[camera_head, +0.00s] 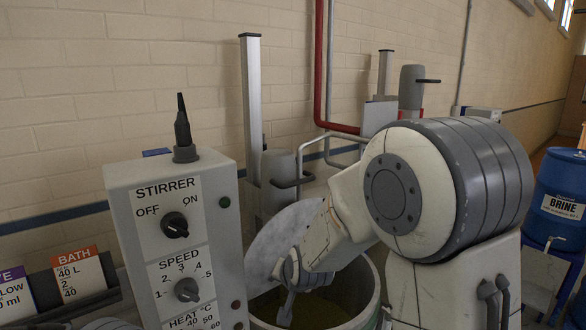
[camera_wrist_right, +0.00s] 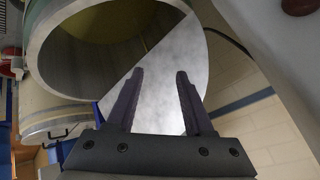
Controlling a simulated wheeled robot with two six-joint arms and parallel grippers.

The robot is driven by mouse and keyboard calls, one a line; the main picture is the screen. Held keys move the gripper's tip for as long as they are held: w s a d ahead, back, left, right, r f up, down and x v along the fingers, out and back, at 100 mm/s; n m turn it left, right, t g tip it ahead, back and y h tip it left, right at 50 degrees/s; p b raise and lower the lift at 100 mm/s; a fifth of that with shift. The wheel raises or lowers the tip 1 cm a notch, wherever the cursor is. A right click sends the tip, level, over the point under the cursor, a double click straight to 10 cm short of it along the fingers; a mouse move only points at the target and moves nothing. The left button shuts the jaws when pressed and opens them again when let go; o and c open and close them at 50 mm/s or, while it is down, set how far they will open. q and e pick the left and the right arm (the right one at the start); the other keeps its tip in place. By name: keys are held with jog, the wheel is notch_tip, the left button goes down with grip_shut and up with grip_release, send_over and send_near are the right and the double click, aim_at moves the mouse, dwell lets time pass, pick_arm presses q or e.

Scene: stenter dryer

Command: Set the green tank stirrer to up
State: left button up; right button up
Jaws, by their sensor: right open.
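A tank (camera_head: 365,318) with a pale rim and dull yellow-green liquid stands at the bottom centre of the head view; its open mouth also shows in the wrist view (camera_wrist_right: 62,75). The stirrer's lower end is hidden. My right gripper (camera_head: 286,308) is over the tank mouth, in front of a pale grey disc (camera_head: 275,245). In the wrist view its jaws (camera_wrist_right: 160,75) are open and empty. My left gripper is not in view.
A control box (camera_head: 207,195) with a stirrer knob (camera_head: 174,225) and speed knob (camera_head: 187,290) stands left of the tank. A second post with a grey motor (camera_head: 411,88) stands behind my right arm. A blue brine barrel (camera_head: 560,190) is at far right.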

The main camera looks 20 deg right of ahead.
jog(key=w+d+r+m+t+h, duration=0.25)
jog(key=w+r+m+t, duration=0.35)
jog(key=w, duration=0.5)
jog(key=m+t+h, duration=0.3)
jog(key=m+h, duration=0.3)
jog(key=m, duration=0.5)
send_near(300, 183)
jog(key=w, duration=0.4)
jog(key=shift+s+d+m+p, duration=0.1)
jog(key=shift+d+m+p, duration=0.25)
jog(key=shift+d, duration=0.4)
jog(key=shift+w+d+r+h, duration=0.2)
jog(key=shift+w+h, duration=0.05)
jog(key=p+x, duration=0.6)
jog(key=x, duration=0.3)
jog(key=shift+w, duration=0.35)
grip_shut()
